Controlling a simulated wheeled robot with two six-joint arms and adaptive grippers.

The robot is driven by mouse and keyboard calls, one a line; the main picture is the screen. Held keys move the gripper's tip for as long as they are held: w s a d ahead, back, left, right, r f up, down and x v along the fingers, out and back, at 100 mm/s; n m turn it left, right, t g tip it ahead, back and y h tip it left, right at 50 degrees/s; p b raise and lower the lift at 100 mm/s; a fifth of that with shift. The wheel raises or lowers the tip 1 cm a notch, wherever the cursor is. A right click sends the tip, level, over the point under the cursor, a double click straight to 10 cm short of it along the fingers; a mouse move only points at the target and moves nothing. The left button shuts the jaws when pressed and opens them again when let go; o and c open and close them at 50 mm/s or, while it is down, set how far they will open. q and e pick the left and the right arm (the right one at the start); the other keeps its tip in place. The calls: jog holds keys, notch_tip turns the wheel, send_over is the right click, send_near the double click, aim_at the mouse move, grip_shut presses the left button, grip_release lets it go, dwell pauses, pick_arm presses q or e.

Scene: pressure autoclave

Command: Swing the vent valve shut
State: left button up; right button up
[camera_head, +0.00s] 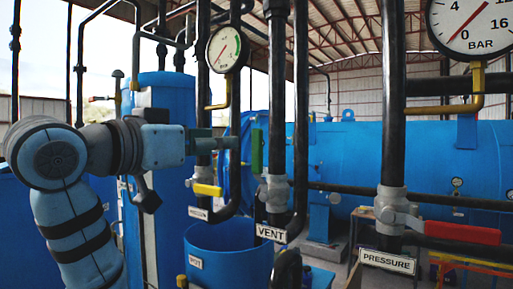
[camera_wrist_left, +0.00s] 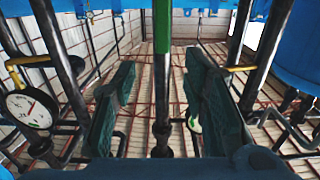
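The vent valve (camera_head: 274,190) sits on a dark vertical pipe above the white VENT label (camera_head: 271,233). Its green lever (camera_head: 256,152) points upward, roughly along the pipe. My left gripper (camera_head: 232,144) reaches in from the left at lever height, its fingers pointing at the lever. In the left wrist view the two dark green fingers (camera_wrist_left: 160,68) are spread apart and empty. The green lever (camera_wrist_left: 163,28) shows there at the top centre, in line with the gap between them. I cannot tell whether a finger touches it. My right gripper is not in view.
A red-levered valve (camera_head: 460,232) with a PRESSURE label (camera_head: 387,262) is at the right. A yellow-levered valve (camera_head: 207,189) stands just left of the vent pipe, below my gripper. Gauges (camera_head: 226,48) hang above. A blue drum (camera_head: 228,250) stands below.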

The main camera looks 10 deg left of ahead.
aim_at(255, 142)
pick_arm(q)
jog(key=p+x, duration=0.3)
jog(key=x, duration=1)
jog(key=shift+w+p, duration=0.3)
jog(key=shift+p, duration=0.1)
jog(key=shift+w+f, duration=0.1)
jog(key=shift+w, duration=0.05)
grip_shut()
